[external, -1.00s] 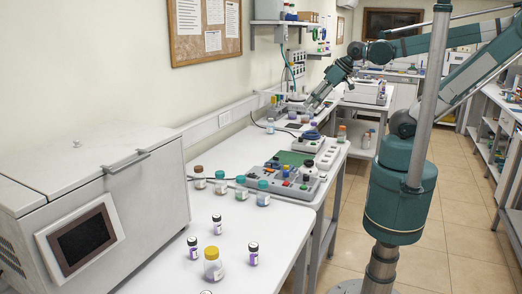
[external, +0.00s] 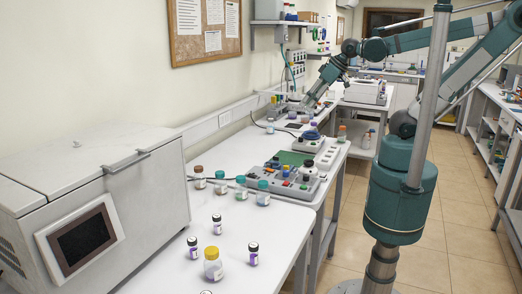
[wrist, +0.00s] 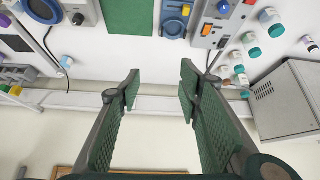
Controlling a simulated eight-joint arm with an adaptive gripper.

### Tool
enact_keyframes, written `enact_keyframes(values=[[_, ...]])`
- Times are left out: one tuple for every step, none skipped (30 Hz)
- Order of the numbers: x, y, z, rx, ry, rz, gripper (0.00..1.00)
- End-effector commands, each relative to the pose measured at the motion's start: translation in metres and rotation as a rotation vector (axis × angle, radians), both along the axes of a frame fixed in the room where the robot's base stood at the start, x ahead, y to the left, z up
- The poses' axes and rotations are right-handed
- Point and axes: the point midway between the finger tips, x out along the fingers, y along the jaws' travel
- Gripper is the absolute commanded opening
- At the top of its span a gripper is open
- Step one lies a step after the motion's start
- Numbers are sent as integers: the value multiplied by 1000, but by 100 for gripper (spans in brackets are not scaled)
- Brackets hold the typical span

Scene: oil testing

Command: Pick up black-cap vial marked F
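Several small vials with black caps and purple-and-white labels stand upright on the near white table in the external view. One is at the back (external: 217,224), one at the left (external: 193,247) and one at the right (external: 253,253). Another cap is cut by the bottom edge. Their letters are too small to read, so I cannot tell which is marked F. My gripper (wrist: 159,92) is open and empty in the wrist view, with its green-padded fingers wide apart. In the external view it is over the far part of the bench, well away from these vials.
A yellow-cap jar (external: 213,264) stands among the vials. Teal-cap bottles (external: 263,192) and a brown-cap bottle (external: 200,177) stand behind them. A large white box machine (external: 95,200) is on the left. A device with coloured knobs (external: 292,183) sits at the table's far right.

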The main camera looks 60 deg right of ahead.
Motion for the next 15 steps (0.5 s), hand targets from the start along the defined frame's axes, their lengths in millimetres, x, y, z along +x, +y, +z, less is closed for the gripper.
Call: enact_keyframes(values=[[6, 8, 2, -3, 8, 21, 36], [9, 12, 3, -5, 13, 33, 36], [13, 19, 4, -8, 20, 51, 36], [16, 23, 5, -11, 26, 64, 36], [20, 29, 5, -14, 32, 78, 36], [23, 35, 6, -17, 40, 96, 36], [27, 41, 6, -19, 45, 110, 36], [30, 46, 7, -22, 51, 123, 36], [34, 53, 7, -26, 59, 141, 36], [37, 59, 8, -28, 65, 155, 36], [40, 64, 8, -31, 71, 168, 36], [44, 72, 8, -35, 77, 187, 36], [46, 78, 8, -39, 83, 201, 36], [50, 83, 8, -41, 89, 214, 36], [53, 91, 8, -46, 96, 233, 36]])
